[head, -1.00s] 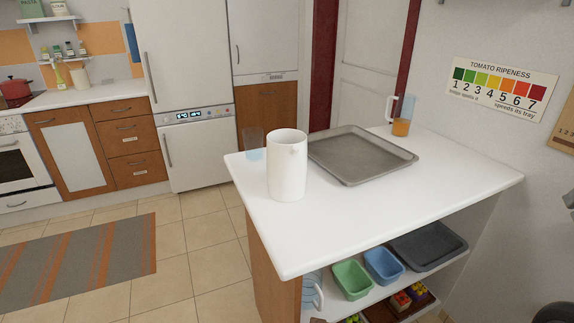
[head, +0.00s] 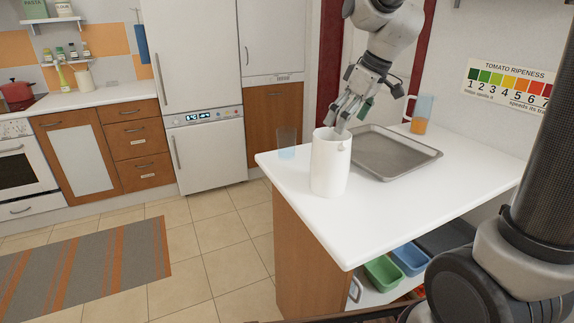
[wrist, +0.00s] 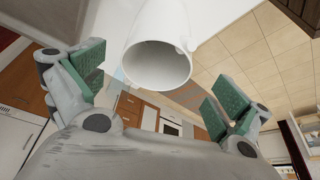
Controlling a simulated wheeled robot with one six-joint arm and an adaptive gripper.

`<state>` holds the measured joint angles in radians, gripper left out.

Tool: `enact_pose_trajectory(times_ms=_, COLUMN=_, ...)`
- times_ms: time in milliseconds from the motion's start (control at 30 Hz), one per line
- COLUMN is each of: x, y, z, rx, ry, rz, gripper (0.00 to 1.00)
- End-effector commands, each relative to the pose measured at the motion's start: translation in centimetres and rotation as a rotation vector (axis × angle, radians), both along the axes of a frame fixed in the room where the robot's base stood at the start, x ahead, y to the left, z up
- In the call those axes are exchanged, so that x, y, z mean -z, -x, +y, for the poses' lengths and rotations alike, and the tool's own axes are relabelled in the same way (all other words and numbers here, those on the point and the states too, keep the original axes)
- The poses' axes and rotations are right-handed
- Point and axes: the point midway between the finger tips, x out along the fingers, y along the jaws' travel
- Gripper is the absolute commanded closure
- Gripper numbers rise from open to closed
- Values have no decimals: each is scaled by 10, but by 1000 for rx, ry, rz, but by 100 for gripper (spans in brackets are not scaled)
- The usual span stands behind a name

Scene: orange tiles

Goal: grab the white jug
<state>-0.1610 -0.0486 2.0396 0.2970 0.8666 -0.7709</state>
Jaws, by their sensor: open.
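The white jug (head: 329,170) stands upright near the left end of the white counter. In the wrist view the jug (wrist: 158,38) shows its round open mouth, between the two fingers in the picture and apart from both. My gripper (head: 350,112) is just above and behind the jug's rim in the head view, pointing down at a slant. A fingertip overlaps the rim there, and I cannot tell whether it touches. In the wrist view my gripper (wrist: 156,92) has its green-padded fingers spread wide, holding nothing.
A clear glass (head: 286,143) stands left of the jug. A grey tray (head: 425,155) lies close on its right. A glass pitcher with orange liquid (head: 418,126) stands farther back. Green (head: 383,272) and blue (head: 410,259) tubs sit on the shelf below. The counter's front is clear.

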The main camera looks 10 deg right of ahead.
Motion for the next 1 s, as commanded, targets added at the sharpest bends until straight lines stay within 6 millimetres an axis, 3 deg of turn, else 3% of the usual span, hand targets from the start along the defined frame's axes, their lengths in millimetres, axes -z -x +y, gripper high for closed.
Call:
enact_pose_trajectory(times_ms=233, x=1, y=-4, z=3, rx=-134, ry=27, rz=-54, gripper=0)
enact_pose_trajectory(times_ms=700, x=60, y=-23, z=22, rx=-140, ry=30, rz=-53, gripper=0)
enact_pose_trajectory(times_ms=1000, x=69, y=-27, z=24, rx=-137, ry=28, rz=-57, gripper=0)
